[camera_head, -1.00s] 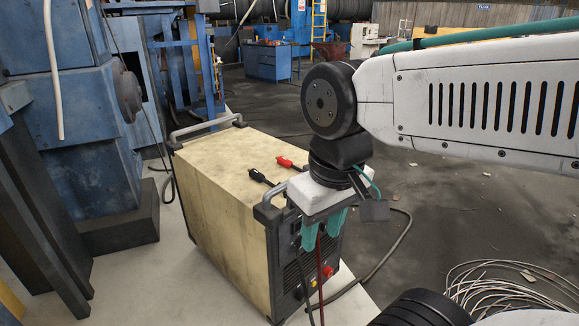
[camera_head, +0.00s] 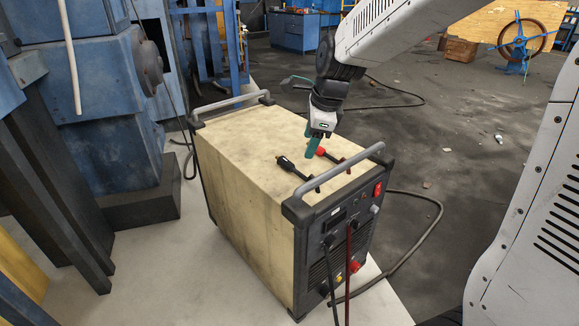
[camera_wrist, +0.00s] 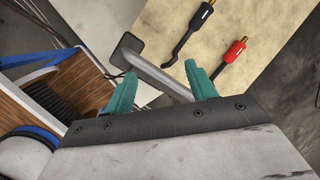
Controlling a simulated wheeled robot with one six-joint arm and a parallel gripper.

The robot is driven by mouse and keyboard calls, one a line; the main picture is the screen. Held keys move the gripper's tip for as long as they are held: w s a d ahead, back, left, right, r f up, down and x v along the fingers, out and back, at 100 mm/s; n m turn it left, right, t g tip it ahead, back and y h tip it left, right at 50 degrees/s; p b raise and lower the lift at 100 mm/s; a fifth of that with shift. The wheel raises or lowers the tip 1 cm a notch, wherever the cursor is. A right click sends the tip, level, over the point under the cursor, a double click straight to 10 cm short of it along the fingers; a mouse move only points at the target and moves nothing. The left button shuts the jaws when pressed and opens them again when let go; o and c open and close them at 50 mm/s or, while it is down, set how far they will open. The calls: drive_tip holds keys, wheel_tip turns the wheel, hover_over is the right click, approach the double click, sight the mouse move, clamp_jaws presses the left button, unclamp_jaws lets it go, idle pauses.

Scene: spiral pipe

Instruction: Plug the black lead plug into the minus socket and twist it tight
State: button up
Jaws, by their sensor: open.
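The black lead plug (camera_head: 290,166), with a brass tip, lies on top of the beige welding machine (camera_head: 225,140); its lead runs toward the front handle. It also shows at the top of the wrist view (camera_wrist: 200,18). The red plug (camera_head: 318,151) lies beside it, to its right. My gripper (camera_head: 312,148) has teal fingers and is near the red plug in the head view; its height above the top is unclear. In the wrist view my gripper (camera_wrist: 160,88) is open and empty. A dark round socket (camera_head: 325,288) sits low on the front panel; its marking is unreadable.
A grey front handle (camera_head: 340,178) spans the machine's front top edge and crosses between my fingers in the wrist view. A red socket (camera_head: 355,265) is on the front panel, with leads hanging before it. Blue machinery (camera_head: 85,90) stands left. Floor to the right is mostly clear.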

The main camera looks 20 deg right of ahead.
sight(289, 162)
drive_tip(key=w+f+m, duration=0.3)
drive_tip(key=w, duration=0.1)
drive_tip(key=w+f+m, duration=0.5)
drive_tip(key=w+m, duration=0.1)
drive_tip(key=w, duration=0.1)
drive_tip(key=shift+w+f+m+t, duration=0.35)
drive_tip(key=shift+f+m+t, duration=0.05)
drive_tip(key=x, duration=0.8)
drive_tip(key=shift+d, duration=0.15)
drive_tip(key=shift+c, duration=0.4)
drive_tip(key=c, duration=1)
